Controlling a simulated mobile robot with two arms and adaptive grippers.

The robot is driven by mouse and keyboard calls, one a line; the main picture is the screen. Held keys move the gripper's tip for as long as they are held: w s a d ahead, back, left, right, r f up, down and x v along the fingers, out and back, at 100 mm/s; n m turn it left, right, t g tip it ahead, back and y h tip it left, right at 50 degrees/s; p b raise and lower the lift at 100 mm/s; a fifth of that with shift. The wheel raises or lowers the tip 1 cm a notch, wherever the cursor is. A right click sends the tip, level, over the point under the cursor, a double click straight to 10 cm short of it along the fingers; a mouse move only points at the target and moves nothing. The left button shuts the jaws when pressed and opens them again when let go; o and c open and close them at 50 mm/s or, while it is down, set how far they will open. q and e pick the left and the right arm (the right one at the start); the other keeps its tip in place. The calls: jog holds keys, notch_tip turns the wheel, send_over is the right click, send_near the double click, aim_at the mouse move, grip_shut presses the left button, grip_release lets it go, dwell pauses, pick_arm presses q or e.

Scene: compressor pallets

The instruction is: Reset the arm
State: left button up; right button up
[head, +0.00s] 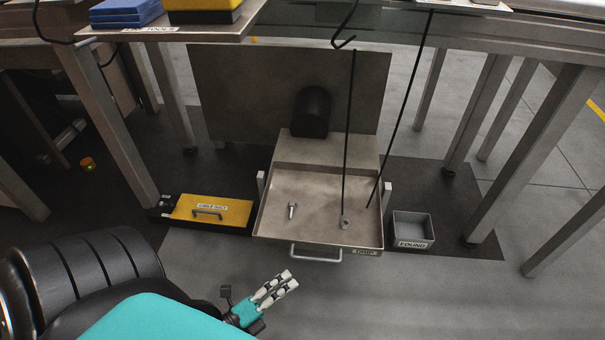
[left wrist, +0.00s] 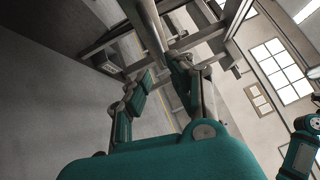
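My left arm comes in from the lower left of the head view. Its gripper (head: 277,286) hangs over bare floor, in front of the pulled-out metal tray (head: 318,182) and apart from it. In the left wrist view the two fingers (left wrist: 172,84) stand apart with nothing held between them. My right gripper shows in neither view. A teal and dark arm part (left wrist: 302,148) shows at the right edge of the left wrist view.
A bolt (head: 292,210) and a nut (head: 344,223) lie in the tray. A yellow case (head: 222,212) sits left of it, a grey bin (head: 412,227) right. Table legs (head: 540,150) stand on both sides.

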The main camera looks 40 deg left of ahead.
pick_arm(q)
jog(key=shift+v, duration=1.1)
jog(key=shift+w+r, duration=0.1)
